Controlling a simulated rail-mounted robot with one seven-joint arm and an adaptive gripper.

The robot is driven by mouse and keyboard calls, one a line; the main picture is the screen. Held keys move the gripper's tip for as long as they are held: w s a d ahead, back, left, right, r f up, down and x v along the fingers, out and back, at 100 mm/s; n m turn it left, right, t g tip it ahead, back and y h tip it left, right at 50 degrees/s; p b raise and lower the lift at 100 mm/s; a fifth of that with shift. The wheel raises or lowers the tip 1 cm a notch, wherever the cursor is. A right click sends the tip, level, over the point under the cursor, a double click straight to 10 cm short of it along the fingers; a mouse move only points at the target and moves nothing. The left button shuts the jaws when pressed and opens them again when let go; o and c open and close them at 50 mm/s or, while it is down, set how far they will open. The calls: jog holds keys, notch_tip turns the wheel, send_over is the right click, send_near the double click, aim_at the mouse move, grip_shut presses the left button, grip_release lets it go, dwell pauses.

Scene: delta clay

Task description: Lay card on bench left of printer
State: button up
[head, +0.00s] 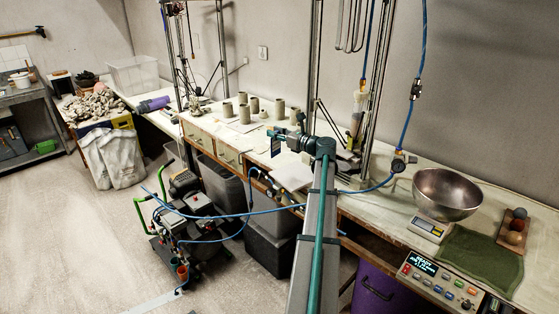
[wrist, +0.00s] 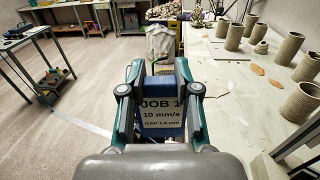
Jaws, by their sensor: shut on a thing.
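My gripper (head: 283,136) is above the long bench (head: 390,200) in the head view, beside its front edge. It is shut on a dark blue card (head: 275,147), held clear of the bench top. A tall metal frame with a clay tube (head: 357,108) stands right of my gripper. Another frame with dark rods (head: 190,70) stands to the left. I cannot tell which the task calls the printer.
Several clay cylinders (head: 244,110) stand on the bench left of my gripper. A pale board (head: 291,172) lies near the front edge. A metal bowl (head: 446,194), green cloth (head: 478,255) and console (head: 440,277) occupy the right end. Blue hoses hang around my arm.

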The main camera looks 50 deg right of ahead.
jog(key=w+d+f+m+h+p, duration=0.25)
jog(key=w+d, duration=0.45)
jog(key=d, duration=0.6)
jog(key=w+d+f+p, duration=0.3)
jog(key=f, duration=0.6)
jog(key=shift+w+n, duration=0.3)
jog(key=shift+n, duration=0.15)
jog(key=shift+f, duration=0.1)
jog(key=shift+f, duration=0.15)
jog(key=o, duration=0.8)
jog(key=shift+o, duration=0.2)
